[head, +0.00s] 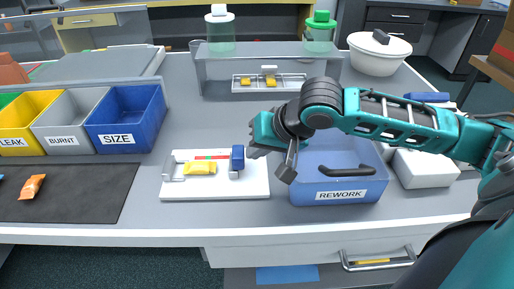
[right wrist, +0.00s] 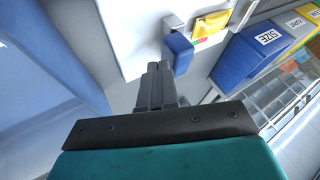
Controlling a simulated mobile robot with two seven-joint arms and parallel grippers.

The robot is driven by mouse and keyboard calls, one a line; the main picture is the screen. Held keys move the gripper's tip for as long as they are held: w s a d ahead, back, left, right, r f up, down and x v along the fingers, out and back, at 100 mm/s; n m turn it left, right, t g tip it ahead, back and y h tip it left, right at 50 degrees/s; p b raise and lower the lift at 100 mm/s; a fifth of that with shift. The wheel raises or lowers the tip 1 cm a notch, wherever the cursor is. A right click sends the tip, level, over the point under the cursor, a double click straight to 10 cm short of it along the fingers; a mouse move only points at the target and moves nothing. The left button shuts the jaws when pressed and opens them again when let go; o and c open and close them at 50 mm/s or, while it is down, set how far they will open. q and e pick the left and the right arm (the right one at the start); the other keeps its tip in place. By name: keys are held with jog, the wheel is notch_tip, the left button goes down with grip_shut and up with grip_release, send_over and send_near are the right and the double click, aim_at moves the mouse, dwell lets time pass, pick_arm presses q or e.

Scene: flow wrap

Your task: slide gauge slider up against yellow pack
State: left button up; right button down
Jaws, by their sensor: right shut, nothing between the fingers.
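The white gauge board (head: 256,187) lies flat on the table, with a grey fixed jaw (head: 170,172) at its left end and a red-green strip along it. The yellow pack (head: 199,168) lies on the board near the fixed jaw; it also shows in the right wrist view (right wrist: 208,25). The blue-topped slider (head: 238,157) stands to the right of the pack with a gap between. My right gripper (head: 253,152) is shut and empty, just right of the slider. In the right wrist view its fingertips (right wrist: 158,68) are close beside the slider (right wrist: 179,52); I cannot tell if they touch. My left gripper is out of view.
A blue REWORK bin (head: 338,197) with a black handle-like item stands right of the board. Yellow, BURNT (head: 66,139) and SIZE (head: 118,138) bins stand at left, behind a dark mat (head: 95,190) with small packs. A grey stand (head: 222,72) is behind.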

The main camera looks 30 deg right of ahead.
aim_at(234, 154)
jog(key=shift+w+a+r+p, duration=0.1)
jog(key=shift+a+p, duration=0.05)
jog(key=shift+p, duration=0.2)
jog(key=w+a+p, duration=0.1)
jog(key=p, duration=0.1)
jog(key=w+a+p, duration=0.1)
jog(key=a+p, duration=0.1)
jog(key=shift+a+r, duration=0.1)
jog(key=shift+r, duration=0.1)
jog(key=shift+w+a+f+p, duration=0.1)
jog(key=shift+a+p, duration=0.2)
jog(key=shift+p, duration=0.15)
jog(key=shift+w+a+f, duration=0.15)
jog(key=shift+a, duration=0.1)
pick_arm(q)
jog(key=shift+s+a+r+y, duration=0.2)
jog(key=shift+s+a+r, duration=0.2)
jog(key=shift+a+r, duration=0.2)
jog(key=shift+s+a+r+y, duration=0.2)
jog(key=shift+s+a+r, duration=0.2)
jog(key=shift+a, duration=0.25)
pick_arm(e)
jog(key=shift+f, duration=0.1)
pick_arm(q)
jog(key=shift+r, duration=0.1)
pick_arm(e)
jog(key=shift+d, duration=0.1)
